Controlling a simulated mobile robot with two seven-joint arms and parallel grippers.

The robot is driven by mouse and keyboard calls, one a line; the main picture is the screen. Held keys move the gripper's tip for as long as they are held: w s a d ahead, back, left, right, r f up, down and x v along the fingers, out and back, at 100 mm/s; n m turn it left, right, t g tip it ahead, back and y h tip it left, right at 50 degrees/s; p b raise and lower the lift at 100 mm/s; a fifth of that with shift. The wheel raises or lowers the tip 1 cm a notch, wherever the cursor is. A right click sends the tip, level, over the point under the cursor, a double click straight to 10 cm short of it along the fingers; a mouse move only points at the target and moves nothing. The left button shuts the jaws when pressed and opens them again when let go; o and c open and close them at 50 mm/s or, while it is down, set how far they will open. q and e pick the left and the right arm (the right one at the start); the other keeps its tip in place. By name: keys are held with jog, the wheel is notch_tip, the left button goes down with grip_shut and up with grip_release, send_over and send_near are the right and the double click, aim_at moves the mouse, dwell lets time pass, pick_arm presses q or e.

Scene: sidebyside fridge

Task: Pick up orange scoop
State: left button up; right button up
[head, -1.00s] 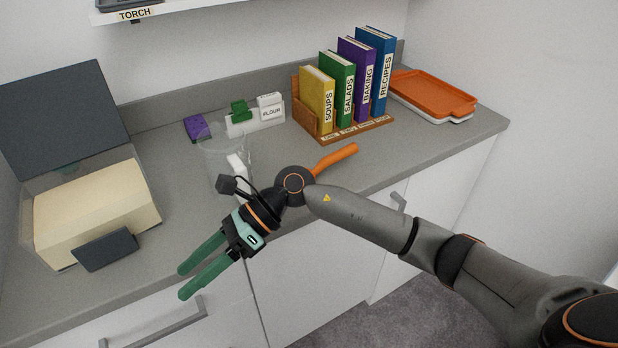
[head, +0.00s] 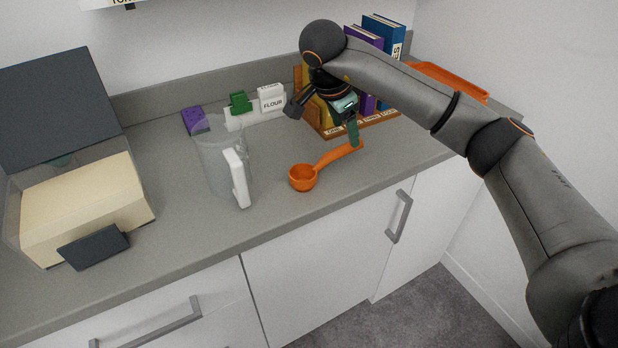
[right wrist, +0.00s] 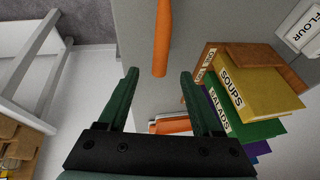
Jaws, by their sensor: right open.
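The orange scoop (head: 304,177) lies on the grey counter, its bowl to the left and its handle (head: 338,155) reaching right and back. In the right wrist view the orange handle (right wrist: 162,38) comes down from the top edge, and its end is just beyond the fingertips, between their lines. My right gripper (head: 354,140) is over the handle's end, pointing down; in the right wrist view it is open and empty (right wrist: 158,75). I cannot tell from the head view whether a finger touches the handle. My left gripper is not in view.
A clear jug with a white handle (head: 238,178) stands left of the scoop. A book rack (head: 385,119) with labelled books is close behind my right gripper. A flour box (head: 272,99) stands at the back. An orange tray (head: 452,82) is at right. The counter's front edge is near.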

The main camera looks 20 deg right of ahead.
aim_at(348, 144)
jog(key=x, duration=0.8)
jog(key=shift+a+f+p, duration=0.1)
jog(key=shift+f+p, duration=0.15)
jog(key=shift+p, duration=0.1)
grip_shut()
